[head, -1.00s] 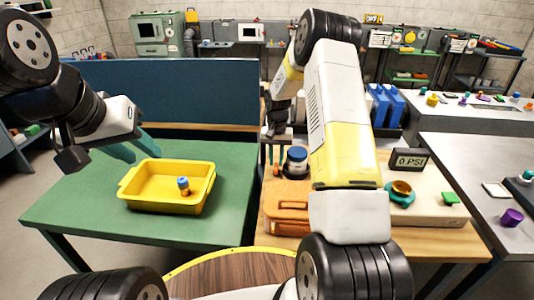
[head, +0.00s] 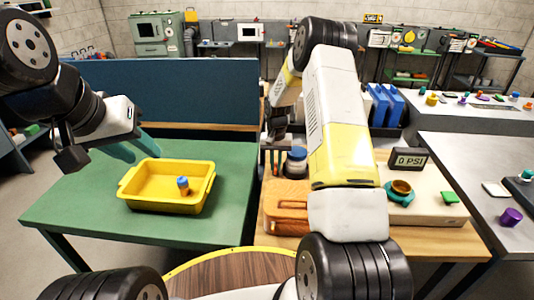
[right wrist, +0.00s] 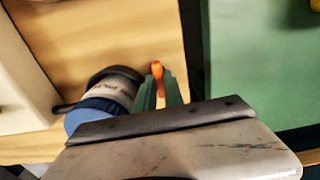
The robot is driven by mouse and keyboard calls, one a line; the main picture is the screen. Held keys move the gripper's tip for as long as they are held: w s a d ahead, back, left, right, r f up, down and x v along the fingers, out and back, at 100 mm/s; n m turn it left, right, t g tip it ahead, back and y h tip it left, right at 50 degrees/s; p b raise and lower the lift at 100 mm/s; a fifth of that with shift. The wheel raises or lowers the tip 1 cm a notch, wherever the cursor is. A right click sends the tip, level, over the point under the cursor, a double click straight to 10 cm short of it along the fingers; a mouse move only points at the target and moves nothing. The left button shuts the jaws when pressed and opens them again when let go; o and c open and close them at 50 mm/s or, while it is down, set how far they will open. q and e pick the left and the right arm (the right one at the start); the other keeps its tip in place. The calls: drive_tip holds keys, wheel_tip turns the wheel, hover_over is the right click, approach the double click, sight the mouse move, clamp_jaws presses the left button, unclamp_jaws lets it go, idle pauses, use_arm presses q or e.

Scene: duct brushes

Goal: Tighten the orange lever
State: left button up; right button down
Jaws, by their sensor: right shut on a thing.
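The orange lever (right wrist: 157,74) shows in the right wrist view as a small orange piece at the tips of my right gripper's green fingers. My right gripper (right wrist: 158,92) is shut on it, pointing down over the wooden table. In the head view my right gripper (head: 276,160) is beside a jar with a blue cap (head: 296,161), and I cannot make out the lever there. The jar (right wrist: 108,92) is just left of the fingers in the wrist view. My left gripper (head: 134,149) is open and empty above the green table.
A yellow tray (head: 166,207) with a small blue-capped orange bottle (head: 183,186) stands on the green table (head: 80,205). A brown case (head: 286,207) lies on the wooden table, near my right arm. A "0 PSI" display (head: 409,160) and a teal-orange fitting (head: 399,191) are at the right.

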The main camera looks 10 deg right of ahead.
drive_tip(key=shift+n, duration=0.3)
drive_tip(key=n, duration=0.7)
drive_tip(key=shift+n, duration=0.3)
drive_tip(key=n, duration=0.4)
drive_tip(key=shift+n, duration=2.2)
drive_tip(key=c, duration=1.7)
unclamp_jaws()
